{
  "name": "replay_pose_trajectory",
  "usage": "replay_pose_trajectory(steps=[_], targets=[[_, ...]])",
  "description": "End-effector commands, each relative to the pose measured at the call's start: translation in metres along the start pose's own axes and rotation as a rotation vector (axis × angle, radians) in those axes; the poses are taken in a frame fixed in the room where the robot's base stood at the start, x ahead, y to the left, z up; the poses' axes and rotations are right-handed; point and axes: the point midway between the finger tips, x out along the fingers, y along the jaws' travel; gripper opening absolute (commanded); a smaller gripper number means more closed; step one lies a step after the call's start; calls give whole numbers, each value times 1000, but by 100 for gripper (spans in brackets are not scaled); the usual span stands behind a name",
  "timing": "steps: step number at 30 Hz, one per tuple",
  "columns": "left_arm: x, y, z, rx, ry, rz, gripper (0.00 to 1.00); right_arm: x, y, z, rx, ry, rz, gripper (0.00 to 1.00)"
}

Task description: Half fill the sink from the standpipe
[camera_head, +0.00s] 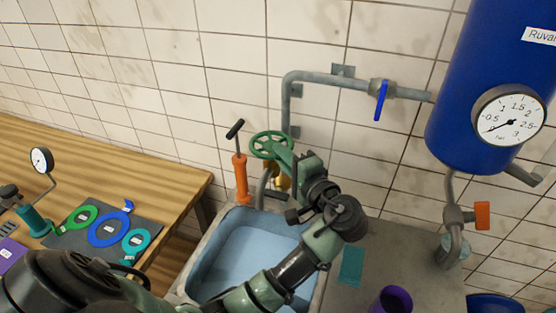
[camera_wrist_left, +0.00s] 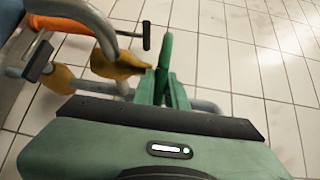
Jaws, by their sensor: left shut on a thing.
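The sink (camera_head: 197,268) is a blue basin set in a grey counter. A flat paler blue area fills its lower part; I cannot tell for sure whether it is water or the bare floor. The standpipe's green handwheel (camera_head: 264,139) stands behind the sink, above a brass body that also shows in the left wrist view (camera_wrist_left: 118,66). My left gripper (camera_head: 279,151) is shut on the handwheel's rim, at its right side. In the left wrist view my fingers (camera_wrist_left: 165,88) close on the green rim, seen edge-on. The spout is partly hidden by my arm. My right gripper is out of view.
An orange hand pump (camera_head: 241,178) stands just left of the standpipe. A wall pipe with a blue lever (camera_head: 380,100) runs to a blue tank (camera_head: 480,80) with a gauge. A purple cup (camera_head: 395,299) stands on the counter. A wooden bench (camera_head: 150,180) with rings is at left.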

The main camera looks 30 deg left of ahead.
Motion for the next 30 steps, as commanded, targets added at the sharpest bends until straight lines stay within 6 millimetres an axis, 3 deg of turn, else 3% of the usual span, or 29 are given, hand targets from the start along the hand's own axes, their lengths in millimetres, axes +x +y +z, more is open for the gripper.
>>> replay_pose_trajectory(steps=[13,14,15,16,26,30], targets=[[0,-1,-3,-1,-59,-3,0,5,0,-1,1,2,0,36],[0,-1,-3,-1,-59,-4,19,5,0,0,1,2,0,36],[0,-1,-3,-1,-58,-3,30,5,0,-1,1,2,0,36],[0,-1,-3,-2,-58,-3,34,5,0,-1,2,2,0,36],[-2,-1,-3,-3,-56,-1,34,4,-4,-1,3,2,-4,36],[-17,-1,-4,-3,-56,2,34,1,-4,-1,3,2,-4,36]])
